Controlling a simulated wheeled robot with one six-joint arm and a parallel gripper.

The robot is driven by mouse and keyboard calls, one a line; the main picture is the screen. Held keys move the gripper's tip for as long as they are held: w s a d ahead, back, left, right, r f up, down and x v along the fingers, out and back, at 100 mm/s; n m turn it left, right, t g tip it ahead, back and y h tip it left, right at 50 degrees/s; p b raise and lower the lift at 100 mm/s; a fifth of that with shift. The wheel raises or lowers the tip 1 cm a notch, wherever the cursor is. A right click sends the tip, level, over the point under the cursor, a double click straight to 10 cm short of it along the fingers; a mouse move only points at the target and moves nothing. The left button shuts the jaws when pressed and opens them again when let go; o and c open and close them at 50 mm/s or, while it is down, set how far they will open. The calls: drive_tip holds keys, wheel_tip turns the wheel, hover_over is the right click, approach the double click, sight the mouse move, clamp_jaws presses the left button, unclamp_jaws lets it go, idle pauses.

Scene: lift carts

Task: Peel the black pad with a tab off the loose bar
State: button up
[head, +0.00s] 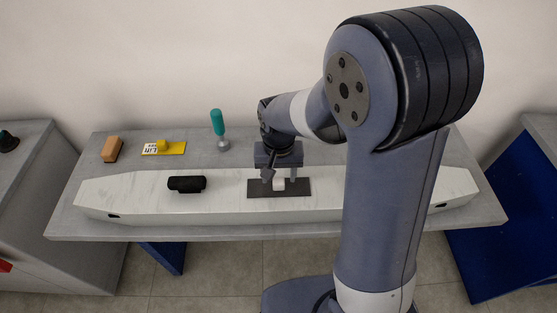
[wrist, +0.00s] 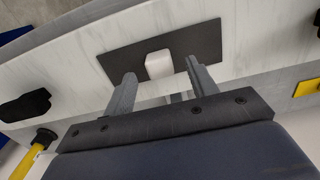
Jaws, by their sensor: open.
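The loose bar (head: 140,202) is a long pale bar with tapered ends, lying along the grey table. The black pad (head: 258,189) is a flat dark rectangle on the bar's top face, and also shows in the wrist view (wrist: 195,43). Its tab (wrist: 159,64) is a small white block standing at the pad's middle; it shows in the head view (head: 279,185) too. My gripper (head: 280,180) is over the pad, open and empty. In the wrist view its two fingers (wrist: 162,86) stand apart, one toward each side of the tab. I cannot tell whether they touch the pad.
A black handle-like part (head: 187,184) sits on the bar, left of the pad. Behind the bar stand a tan block (head: 112,149), a yellow labelled piece (head: 168,148) and a teal-handled tool (head: 218,125). Grey side tables flank the bench. A blue surface (head: 500,255) is at the right.

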drive_tip(key=shift+f, duration=0.9)
drive_tip(key=shift+r, duration=0.1)
drive_tip(key=c, duration=1.1)
